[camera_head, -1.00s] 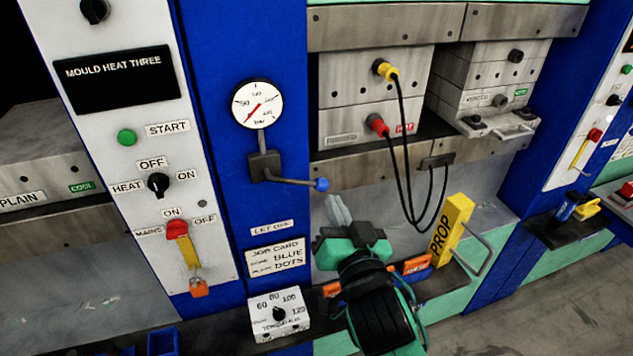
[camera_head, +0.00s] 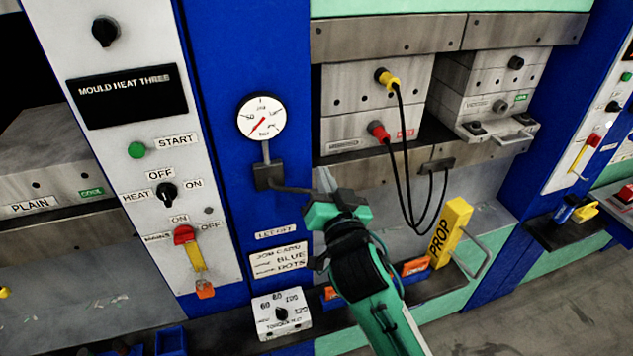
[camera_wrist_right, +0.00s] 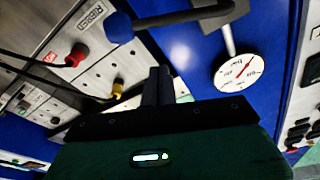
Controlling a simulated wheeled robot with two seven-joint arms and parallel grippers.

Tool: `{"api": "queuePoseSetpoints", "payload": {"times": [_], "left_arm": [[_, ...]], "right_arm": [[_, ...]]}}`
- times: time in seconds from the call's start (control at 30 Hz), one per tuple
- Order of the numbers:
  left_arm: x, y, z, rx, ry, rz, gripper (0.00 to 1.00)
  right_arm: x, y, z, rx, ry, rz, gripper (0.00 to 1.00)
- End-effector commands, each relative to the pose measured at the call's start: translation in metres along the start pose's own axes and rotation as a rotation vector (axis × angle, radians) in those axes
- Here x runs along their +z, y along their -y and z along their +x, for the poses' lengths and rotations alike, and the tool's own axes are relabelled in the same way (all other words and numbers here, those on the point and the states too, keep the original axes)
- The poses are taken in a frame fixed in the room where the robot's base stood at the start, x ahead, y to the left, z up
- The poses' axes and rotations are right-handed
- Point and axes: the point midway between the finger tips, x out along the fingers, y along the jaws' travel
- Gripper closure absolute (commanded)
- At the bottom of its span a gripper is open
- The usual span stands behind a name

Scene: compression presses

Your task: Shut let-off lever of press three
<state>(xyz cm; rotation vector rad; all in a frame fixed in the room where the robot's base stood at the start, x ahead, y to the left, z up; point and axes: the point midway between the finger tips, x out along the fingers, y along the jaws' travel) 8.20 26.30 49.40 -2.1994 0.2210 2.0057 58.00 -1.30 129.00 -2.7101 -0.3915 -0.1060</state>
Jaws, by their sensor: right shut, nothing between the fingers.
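The let-off lever (camera_head: 292,189) is a dark rod reaching right from a grey valve block (camera_head: 268,176) below a round white gauge (camera_head: 262,118). Its blue knob is hidden in the head view by my right gripper. In the right wrist view the blue knob (camera_wrist_right: 118,27) shows at the upper left, at the end of the sideways rod (camera_wrist_right: 165,17). My right gripper (camera_head: 325,180) is shut and empty, close to the knob end. Its fingers (camera_wrist_right: 158,85) point up in the wrist view, just below the rod; I cannot tell whether they touch. My left gripper is not in view.
A "LET OFF" label (camera_head: 276,234) and job card (camera_head: 279,260) sit below the valve. Black cables (camera_head: 405,150) hang right of my gripper from yellow and red plugs. A yellow prop (camera_head: 452,232) and a torque box (camera_head: 281,314) stand lower down. The blue panel left of the valve is clear.

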Motion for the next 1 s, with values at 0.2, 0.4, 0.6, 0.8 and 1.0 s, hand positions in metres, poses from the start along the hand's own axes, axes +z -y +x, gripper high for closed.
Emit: {"api": "queuePoseSetpoints", "payload": {"times": [0.2, 0.4, 0.6, 0.8, 1.0], "left_arm": [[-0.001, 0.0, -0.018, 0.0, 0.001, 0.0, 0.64], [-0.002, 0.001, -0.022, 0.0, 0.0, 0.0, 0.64], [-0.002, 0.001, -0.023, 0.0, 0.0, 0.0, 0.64], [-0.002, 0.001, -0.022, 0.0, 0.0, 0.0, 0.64], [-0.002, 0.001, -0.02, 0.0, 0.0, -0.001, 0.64]], "right_arm": [[0.017, 0.0, 0.011, 0.002, 0.005, 0.0, 1.0], [0.034, -0.001, 0.005, 0.002, 0.002, 0.0, 1.0], [0.038, 0.0, 0.004, 0.0, 0.0, 0.0, 1.0], [0.038, 0.0, 0.004, 0.0, 0.0, 0.0, 1.0], [0.039, -0.004, 0.006, 0.003, 0.0, 0.014, 1.0]]}}
